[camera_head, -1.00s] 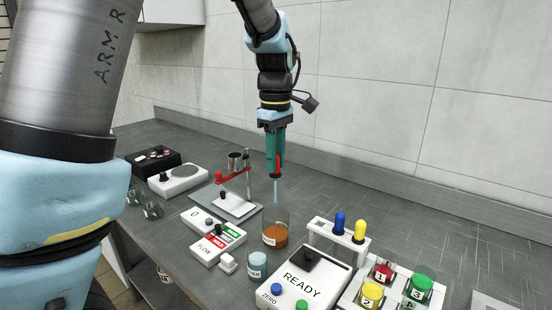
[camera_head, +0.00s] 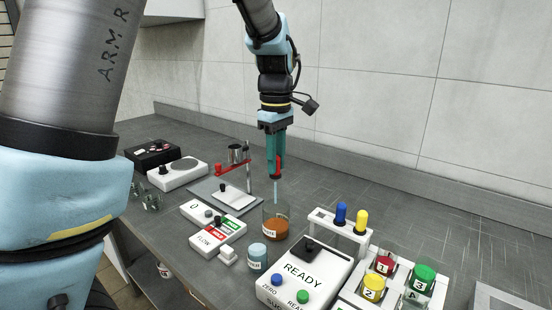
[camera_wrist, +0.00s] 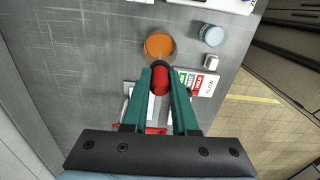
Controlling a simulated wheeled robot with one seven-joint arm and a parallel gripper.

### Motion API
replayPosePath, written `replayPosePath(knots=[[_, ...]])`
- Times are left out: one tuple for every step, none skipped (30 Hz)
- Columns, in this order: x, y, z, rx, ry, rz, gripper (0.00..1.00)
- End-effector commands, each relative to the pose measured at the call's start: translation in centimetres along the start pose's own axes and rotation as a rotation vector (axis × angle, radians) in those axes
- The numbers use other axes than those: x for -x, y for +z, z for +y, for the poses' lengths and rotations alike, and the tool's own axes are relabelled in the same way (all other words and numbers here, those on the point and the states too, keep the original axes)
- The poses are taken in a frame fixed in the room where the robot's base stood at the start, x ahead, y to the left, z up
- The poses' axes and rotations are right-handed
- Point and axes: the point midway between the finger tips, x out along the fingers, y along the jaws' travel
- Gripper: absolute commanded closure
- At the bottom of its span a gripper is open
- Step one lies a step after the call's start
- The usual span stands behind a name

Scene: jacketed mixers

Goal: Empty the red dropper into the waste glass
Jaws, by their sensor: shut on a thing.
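My gripper (camera_head: 276,160) points down, shut on the red dropper (camera_head: 278,165). The dropper's red bulb shows between the teal fingers in the wrist view (camera_wrist: 161,81), and its pale tip hangs below. The waste glass (camera_head: 275,222) is a clear beaker with orange-brown liquid, standing on the bench under the gripper. In the head view the tip reaches down to about the glass's rim; whether it is inside the rim I cannot tell. In the wrist view the glass (camera_wrist: 159,46) lies just beyond the bulb, which hides the tip.
Left of the glass are the FLOW box (camera_head: 213,239) and a plate with a red-armed stand (camera_head: 222,190). A small blue-filled jar (camera_head: 257,257) stands in front. A READY device (camera_head: 303,275), a dropper rack with blue and yellow bulbs (camera_head: 341,222) and numbered jars (camera_head: 373,289) are at right. The bench behind is clear.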

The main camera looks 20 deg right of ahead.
Motion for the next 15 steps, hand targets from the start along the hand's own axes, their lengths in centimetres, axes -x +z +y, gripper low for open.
replayPosePath(knots=[[-0.2,0.0,0.0,0.0,0.0,0.0,1.0],[-0.3,0.0,0.0,0.0,0.0,0.0,1.0],[-0.4,0.0,0.0,0.0,0.0,0.0,1.0],[-0.5,0.0,0.0,0.0,0.0,0.0,1.0],[-0.6,0.0,0.0,0.0,0.0,0.0,1.0],[-0.7,0.0,0.0,0.0,0.0,0.0,1.0],[-0.8,0.0,0.0,0.0,0.0,0.0,1.0],[-0.9,0.0,0.0,0.0,0.0,0.0,1.0],[-1.0,0.0,0.0,0.0,0.0,0.0,1.0],[-1.1,0.0,0.0,0.0,0.0,0.0,1.0],[-1.2,0.0,0.0,0.0,0.001,0.0,1.0],[-1.3,0.0,0.0,0.0,0.001,0.0,1.0],[-1.4,0.0,0.0,0.0,0.0,0.0,1.0],[-1.4,0.0,0.0,0.0,0.0,0.0,1.0],[-1.6,0.0,0.0,0.0,0.0,0.0,1.0]])
